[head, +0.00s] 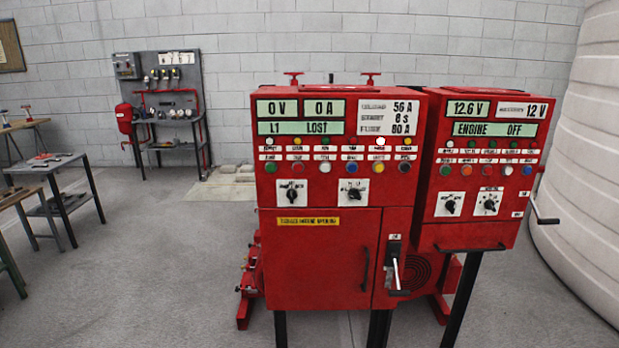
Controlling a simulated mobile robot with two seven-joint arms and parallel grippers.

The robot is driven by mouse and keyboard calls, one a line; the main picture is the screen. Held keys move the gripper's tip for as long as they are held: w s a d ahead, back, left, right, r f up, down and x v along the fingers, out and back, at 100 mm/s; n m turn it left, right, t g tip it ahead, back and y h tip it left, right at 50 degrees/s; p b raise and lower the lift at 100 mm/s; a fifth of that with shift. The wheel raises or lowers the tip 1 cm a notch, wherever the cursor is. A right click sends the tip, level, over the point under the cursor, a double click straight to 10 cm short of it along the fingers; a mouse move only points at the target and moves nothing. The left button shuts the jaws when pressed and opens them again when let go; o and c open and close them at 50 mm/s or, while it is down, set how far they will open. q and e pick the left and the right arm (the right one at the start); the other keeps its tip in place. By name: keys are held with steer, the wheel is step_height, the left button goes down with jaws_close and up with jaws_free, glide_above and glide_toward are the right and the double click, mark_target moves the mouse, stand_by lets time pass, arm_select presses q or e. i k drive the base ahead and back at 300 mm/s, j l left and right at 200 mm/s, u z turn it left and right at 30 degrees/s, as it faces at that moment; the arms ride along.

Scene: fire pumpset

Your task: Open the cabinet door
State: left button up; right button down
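A red control cabinet (265,194) stands in the middle of the head view, facing me. Its lower front has a red door (310,270) that looks shut, with a yellow label (309,222) just above or at its top. A dark vertical handle (365,268) is at the door's right side. Right of the door is a black switch with a pale lever (396,272). Displays, lamps and two rotary knobs fill the upper panel. Neither of my grippers shows in the head view.
A second red cabinet (480,216) stands close on the right, with a handle at its lower front and a crank at its side. A large white tank (590,170) is at far right. Workbenches (45,172) stand at left. Floor (160,270) left of the cabinet is clear.

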mark_target(313, 258)
steer(key=i+j, duration=0.2)
steer(key=i, duration=0.35)
steer(key=z, duration=1.65)
